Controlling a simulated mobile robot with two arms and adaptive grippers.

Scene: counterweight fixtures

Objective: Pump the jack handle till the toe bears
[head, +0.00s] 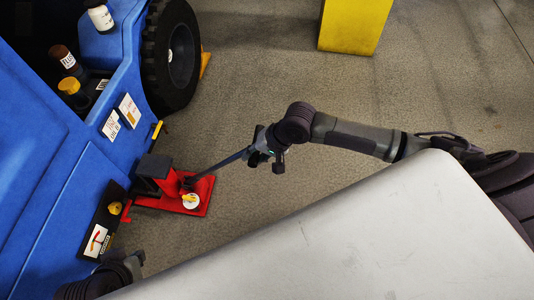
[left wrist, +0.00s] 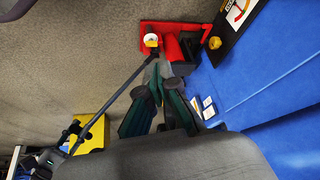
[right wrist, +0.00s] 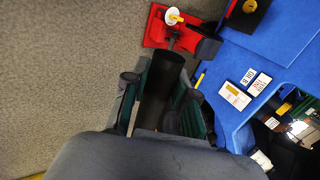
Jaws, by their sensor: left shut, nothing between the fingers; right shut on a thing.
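The red jack (head: 207,190) sits on the floor against the blue vehicle (head: 60,150); it also shows in the left wrist view (left wrist: 175,45) and right wrist view (right wrist: 157,27). Its dark block-like toe (head: 155,165) is at the vehicle's side; I cannot tell whether it bears on anything. A white dial with a yellow pointer (head: 191,201) is on the base. The dark jack handle (head: 228,161) slopes up to my right gripper (head: 262,154), which is shut on it; the handle (right wrist: 163,85) fills its fingers. My left gripper (left wrist: 155,85) is shut and empty, low at the vehicle's side.
A black wheel (head: 172,55) with an orange chock (head: 205,63) stands beyond the jack. A black panel with a gauge label (head: 97,240) is on the vehicle. Bottles stand in the vehicle's open bay. A yellow block (head: 354,25) is at the back. Floor right of the jack is clear.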

